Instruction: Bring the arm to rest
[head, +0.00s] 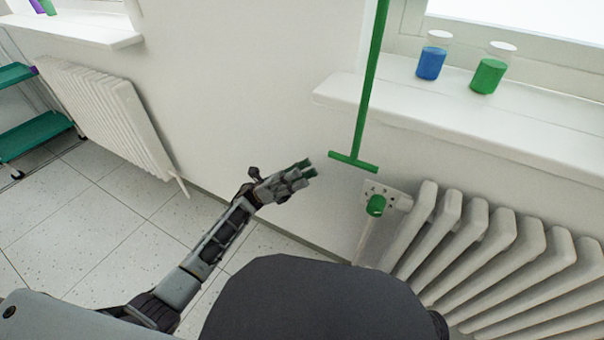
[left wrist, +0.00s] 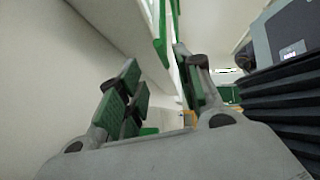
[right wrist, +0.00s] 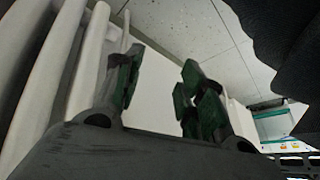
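My left arm reaches in from the lower left in the head view. Its left gripper (head: 306,170) is in front of the white wall, just left of the green T-shaped bar (head: 369,85) in the picture. In the left wrist view the left gripper (left wrist: 165,85) has its green-padded fingers apart with nothing between them. My right gripper (right wrist: 158,85) shows only in the right wrist view, where its fingers are apart and empty beside a white radiator. The right arm is hidden in the head view.
A white radiator (head: 500,262) with a green valve knob (head: 376,205) stands at the right. Above it, a windowsill (head: 450,110) holds a blue jar (head: 431,62) and a green jar (head: 488,75). Another radiator (head: 105,115) and a green shelf cart (head: 38,135) are at the left. Tiled floor is open between.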

